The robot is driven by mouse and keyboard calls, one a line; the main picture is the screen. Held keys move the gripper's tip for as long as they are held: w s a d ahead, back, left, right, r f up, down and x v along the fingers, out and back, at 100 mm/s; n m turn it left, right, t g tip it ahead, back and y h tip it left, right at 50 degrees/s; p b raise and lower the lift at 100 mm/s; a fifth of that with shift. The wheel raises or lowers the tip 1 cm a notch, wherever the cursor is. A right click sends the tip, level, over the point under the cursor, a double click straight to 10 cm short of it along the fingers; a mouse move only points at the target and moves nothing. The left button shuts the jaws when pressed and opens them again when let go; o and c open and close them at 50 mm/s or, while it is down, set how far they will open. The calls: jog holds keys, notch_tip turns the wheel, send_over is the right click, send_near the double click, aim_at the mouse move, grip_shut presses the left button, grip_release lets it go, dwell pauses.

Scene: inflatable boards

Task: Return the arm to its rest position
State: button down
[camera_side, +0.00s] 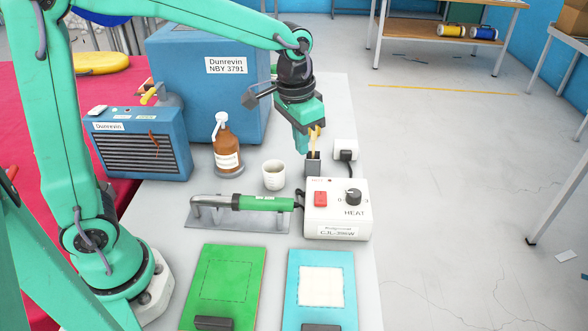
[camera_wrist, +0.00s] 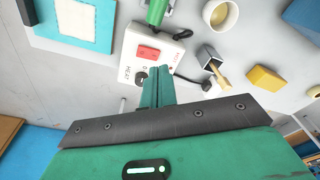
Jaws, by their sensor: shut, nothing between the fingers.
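My gripper (camera_side: 301,148) hangs fingers-down over the grey worktop in the side view, behind the white heat control box (camera_side: 337,208). Its green fingers are shut together with nothing between them. In the wrist view the closed fingers (camera_wrist: 156,72) overlap the control box (camera_wrist: 150,52) in the picture. A dark square holder (camera_side: 313,167) with a wooden-handled tool (camera_side: 315,138) in it stands close beside the fingertips; the holder also shows in the wrist view (camera_wrist: 208,56). Whether the fingers touch the wooden handle is hard to tell in the side view; in the wrist view they are apart.
A green-handled heat tool (camera_side: 265,203) lies on a stand. A white cup (camera_side: 273,175), brown pump bottle (camera_side: 226,146), blue heater (camera_side: 138,144) and big blue case (camera_side: 205,85) stand around. A green board (camera_side: 225,285) and light-blue board (camera_side: 294,300) lie in front.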

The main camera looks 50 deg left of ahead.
jog(key=s+a+r+n+t, duration=0.1)
jog(key=s+a+r+t, duration=0.1)
jog(key=s, duration=0.6)
jog(key=s+a+r+n+t, duration=0.1)
jog(key=s+a+r+t, duration=0.1)
jog(key=s+a, duration=0.3)
jog(key=shift+s+r, duration=0.5)
jog(key=shift+s, duration=1.55)
